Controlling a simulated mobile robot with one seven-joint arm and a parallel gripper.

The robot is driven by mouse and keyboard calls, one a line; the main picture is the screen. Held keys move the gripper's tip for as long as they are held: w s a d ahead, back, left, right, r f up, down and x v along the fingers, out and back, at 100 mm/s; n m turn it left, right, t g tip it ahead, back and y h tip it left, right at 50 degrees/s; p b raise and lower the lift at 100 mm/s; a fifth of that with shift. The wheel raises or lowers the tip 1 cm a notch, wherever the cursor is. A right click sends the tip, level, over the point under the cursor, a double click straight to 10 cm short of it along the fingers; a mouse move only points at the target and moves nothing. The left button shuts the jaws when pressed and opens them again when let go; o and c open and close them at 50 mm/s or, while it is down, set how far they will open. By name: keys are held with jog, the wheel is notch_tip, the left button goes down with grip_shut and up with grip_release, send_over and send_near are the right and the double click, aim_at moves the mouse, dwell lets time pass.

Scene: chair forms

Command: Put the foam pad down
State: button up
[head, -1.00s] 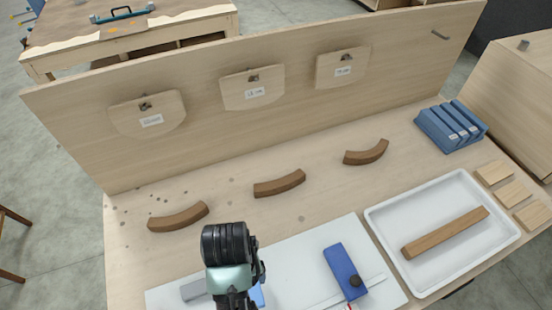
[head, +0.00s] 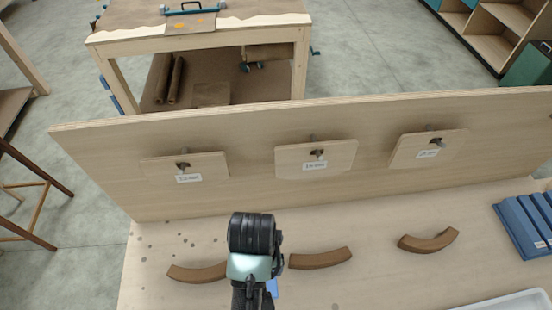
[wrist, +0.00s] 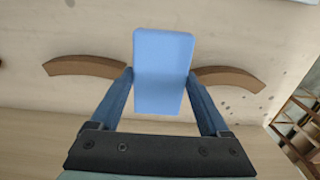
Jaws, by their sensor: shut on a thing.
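The foam pad (wrist: 163,72) is a light blue block. In the wrist view it sits between the two fingers of my gripper (wrist: 162,90), which is shut on it. In the head view my arm hides most of the pad, and only a small blue piece (head: 272,287) shows beside my gripper (head: 262,292). The pad is over the bench top (head: 380,280), between two curved brown wooden pieces. How high it is above the bench I cannot tell.
Curved wooden pieces lie left (head: 198,272), middle (head: 320,258) and right (head: 428,241) on the bench. An upright panel (head: 100,150) with labelled hanging boards stands behind them. Blue holders (head: 525,228) and a white tray (head: 510,302) are at the right. Bare bench lies between the middle and right pieces.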

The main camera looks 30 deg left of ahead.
notch_tip(320, 180, down, 10)
jog(key=shift+r+p, duration=0.2)
jog(key=shift+p, duration=0.15)
jog(key=shift+f, duration=0.2)
jog(key=o, duration=1.2)
jog(key=shift+c, duration=0.2)
